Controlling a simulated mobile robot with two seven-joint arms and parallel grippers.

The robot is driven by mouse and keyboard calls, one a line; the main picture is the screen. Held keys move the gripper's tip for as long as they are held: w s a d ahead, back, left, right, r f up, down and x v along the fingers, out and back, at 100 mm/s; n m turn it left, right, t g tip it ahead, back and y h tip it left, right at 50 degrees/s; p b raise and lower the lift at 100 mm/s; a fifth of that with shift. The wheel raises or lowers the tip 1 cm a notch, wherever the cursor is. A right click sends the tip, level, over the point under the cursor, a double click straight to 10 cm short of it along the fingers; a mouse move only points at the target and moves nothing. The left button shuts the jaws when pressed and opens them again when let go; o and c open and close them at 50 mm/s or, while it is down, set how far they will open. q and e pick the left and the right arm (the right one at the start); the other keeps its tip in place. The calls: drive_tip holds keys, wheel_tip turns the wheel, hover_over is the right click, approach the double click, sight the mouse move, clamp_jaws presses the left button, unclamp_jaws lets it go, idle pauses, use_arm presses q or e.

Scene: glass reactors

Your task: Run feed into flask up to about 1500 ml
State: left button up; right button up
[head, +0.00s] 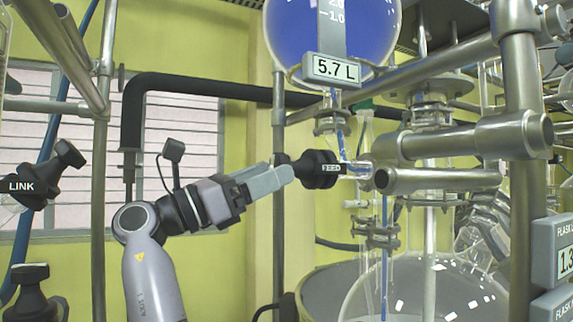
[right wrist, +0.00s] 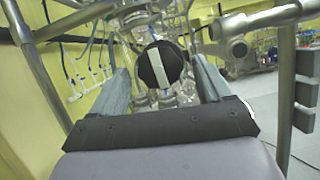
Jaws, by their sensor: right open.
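The black FEED valve knob (head: 318,169) sits on the glass line under the feed vessel (head: 335,35), which holds blue liquid; its display (head: 332,68) reads 5.7 L. My right gripper (head: 284,172) is at the knob's left side. In the right wrist view my right gripper (right wrist: 160,72) is open, with the knob (right wrist: 160,65) between or just beyond its fingers; contact cannot be told. A white bar on the knob stands nearly upright. A thin blue line runs down into the large glass flask (head: 455,290). The flask display (head: 566,262) is cut off, showing 1.3. My left gripper is out of view.
A black LINK knob (head: 35,185) and another black knob (head: 35,295) are at the left. Metal frame poles (head: 102,200) and a thick clamp bar (head: 470,140) crowd around the glassware. A black pipe (head: 200,85) runs behind.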

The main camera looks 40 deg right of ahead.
drive_tip(key=shift+p+x, duration=0.35)
drive_tip(key=shift+x, duration=1.8)
drive_tip(key=c, duration=1)
drive_tip(key=shift+m, duration=0.4)
